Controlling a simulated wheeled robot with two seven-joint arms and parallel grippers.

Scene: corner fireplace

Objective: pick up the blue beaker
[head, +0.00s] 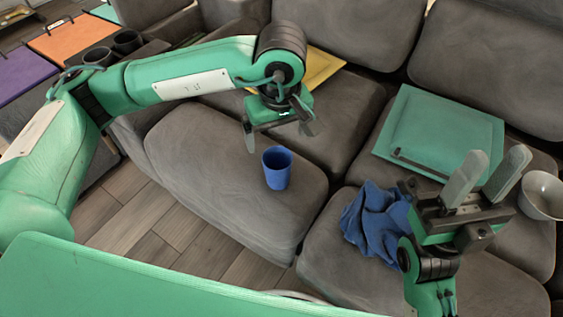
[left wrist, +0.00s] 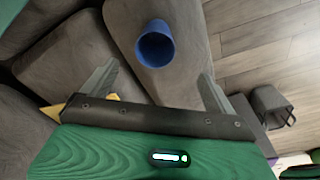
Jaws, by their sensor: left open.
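The blue beaker (head: 277,169) stands upright on a grey sofa cushion near the cushion's right part in the head view. In the left wrist view the blue beaker (left wrist: 155,45) shows its open top, beyond and between the fingers. My left gripper (head: 281,140) is open and empty, just above and behind the beaker, not touching it. Its two spread fingers also show in the left wrist view (left wrist: 157,80). My right gripper (head: 484,178) is at the right of the head view, its fingers apart and pointing up, with nothing between them.
A crumpled blue cloth (head: 378,222) lies on the right cushion beside my right gripper. A green folder-like panel (head: 440,130), a white bowl (head: 541,194) and a yellow flat item (head: 322,66) lie on the sofa. Dark cups (head: 126,41) stand at upper left. The cushion around the beaker is clear.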

